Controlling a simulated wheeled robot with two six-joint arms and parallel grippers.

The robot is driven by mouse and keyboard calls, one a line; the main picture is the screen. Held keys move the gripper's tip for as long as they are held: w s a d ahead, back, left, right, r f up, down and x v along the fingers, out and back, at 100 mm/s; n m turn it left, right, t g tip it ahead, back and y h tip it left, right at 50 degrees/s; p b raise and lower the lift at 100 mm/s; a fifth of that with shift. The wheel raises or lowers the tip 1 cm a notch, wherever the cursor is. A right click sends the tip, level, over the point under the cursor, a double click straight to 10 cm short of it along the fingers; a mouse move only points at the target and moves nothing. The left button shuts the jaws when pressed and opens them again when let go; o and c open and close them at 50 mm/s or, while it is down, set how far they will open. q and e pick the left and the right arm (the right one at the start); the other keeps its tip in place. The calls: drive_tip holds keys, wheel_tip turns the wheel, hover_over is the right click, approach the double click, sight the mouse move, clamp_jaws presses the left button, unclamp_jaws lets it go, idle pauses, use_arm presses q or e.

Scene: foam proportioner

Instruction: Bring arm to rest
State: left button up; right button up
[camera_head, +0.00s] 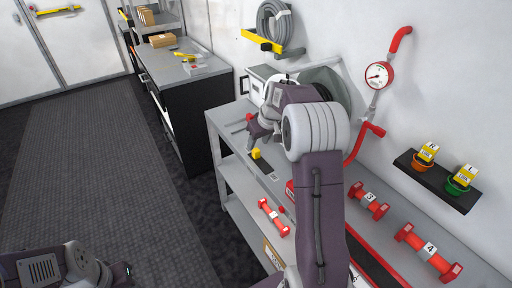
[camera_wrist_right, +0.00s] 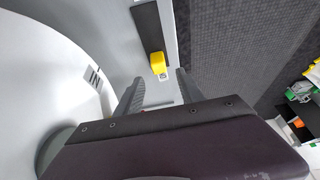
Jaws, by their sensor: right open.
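My right arm reaches up the middle of the head view, over the grey bench (camera_head: 225,118). Its gripper (camera_head: 262,135) hangs above the bench near a small yellow block (camera_head: 256,153) on a dark strip. In the right wrist view, my right gripper (camera_wrist_right: 158,90) has its two fingers apart with nothing between them. The yellow block (camera_wrist_right: 157,61) lies beyond the fingertips, apart from them. Part of my left arm shows at the bottom left of the head view; its fingers are not seen.
Red dumbbell-shaped parts (camera_head: 368,200) lie on the bench at right, one marked 4 (camera_head: 429,252). A red pipe with a gauge (camera_head: 378,75) runs up the wall. A black shelf (camera_head: 437,181) holds orange and green cups. Open floor (camera_head: 80,160) lies left.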

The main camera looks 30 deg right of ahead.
drive_tip(key=shift+v, duration=1.4)
